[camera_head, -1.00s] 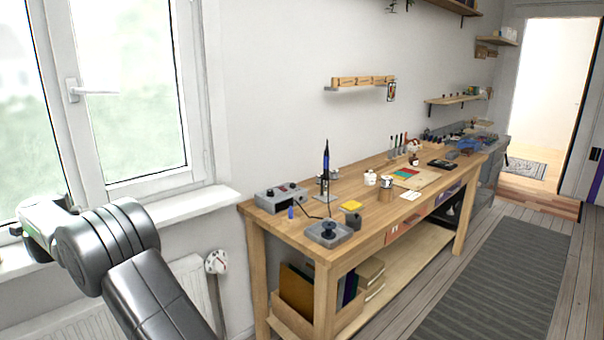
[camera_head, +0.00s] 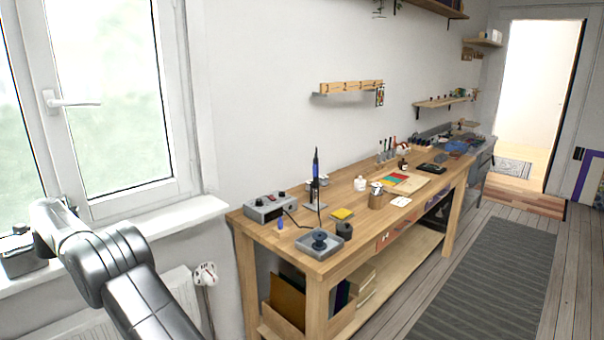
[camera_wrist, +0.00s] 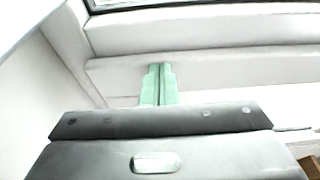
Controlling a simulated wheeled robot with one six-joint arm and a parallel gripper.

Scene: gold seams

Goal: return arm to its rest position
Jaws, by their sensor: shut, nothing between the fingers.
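My gripper (camera_wrist: 159,69) shows in the wrist view as two pale green fingers pressed together, with nothing between them. They reach out beyond its dark grey body toward a white ledge and wall. In the head view my arm is bent at the lower left, in front of the window. Its wrist end is close to the windowsill (camera_head: 185,215). The fingertips cannot be made out there, and I cannot tell whether anything touches the sill.
A wooden workbench (camera_head: 262,230) with tools stands to the right, apart from my arm. A radiator (camera_head: 180,284) with a valve knob (camera_head: 205,274) is below the sill. A window handle (camera_head: 70,102) sticks out above my arm. The striped rug (camera_head: 490,275) is clear.

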